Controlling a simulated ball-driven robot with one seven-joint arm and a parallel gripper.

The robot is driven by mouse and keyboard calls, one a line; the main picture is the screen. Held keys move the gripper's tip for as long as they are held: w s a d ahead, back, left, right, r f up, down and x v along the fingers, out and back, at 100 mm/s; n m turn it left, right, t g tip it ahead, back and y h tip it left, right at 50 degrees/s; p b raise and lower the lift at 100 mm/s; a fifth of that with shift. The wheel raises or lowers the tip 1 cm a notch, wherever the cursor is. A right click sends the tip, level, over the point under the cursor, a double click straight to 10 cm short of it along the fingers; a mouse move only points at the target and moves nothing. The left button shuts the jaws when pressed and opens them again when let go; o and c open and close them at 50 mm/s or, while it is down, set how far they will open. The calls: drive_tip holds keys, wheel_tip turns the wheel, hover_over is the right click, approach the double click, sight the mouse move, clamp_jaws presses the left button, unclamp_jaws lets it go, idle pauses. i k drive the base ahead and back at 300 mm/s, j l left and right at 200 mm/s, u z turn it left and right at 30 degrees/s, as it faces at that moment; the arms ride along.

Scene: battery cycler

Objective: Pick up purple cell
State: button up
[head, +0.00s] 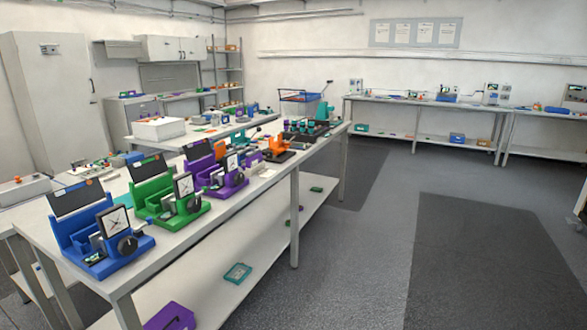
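I cannot make out a single purple cell for certain in the head view. A small purple piece (254,156) shows on the long white table, behind the purple station, too small to identify. The purple station (222,183) with a round dial stands on the same table, to the right of a green station (172,200) and a blue station (101,240). A dark rack (305,132) with several small teal-topped items stands at the table's far end. My gripper is not in view.
The white table (262,186) has a lower shelf with a purple tray (170,317) and a teal tray (238,273). An orange device (279,146) stands near its far end. The grey floor on the right is clear, with dark mats (490,260).

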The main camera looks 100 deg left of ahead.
sight(251, 163)
drive_tip(key=u, duration=2.05)
drive_tip(key=i+j+u, duration=0.15)
drive_tip(key=i+u, duration=0.2)
drive_tip(key=u, duration=0.15)
drive_tip(key=i+u, duration=0.45)
drive_tip(key=k, duration=0.1)
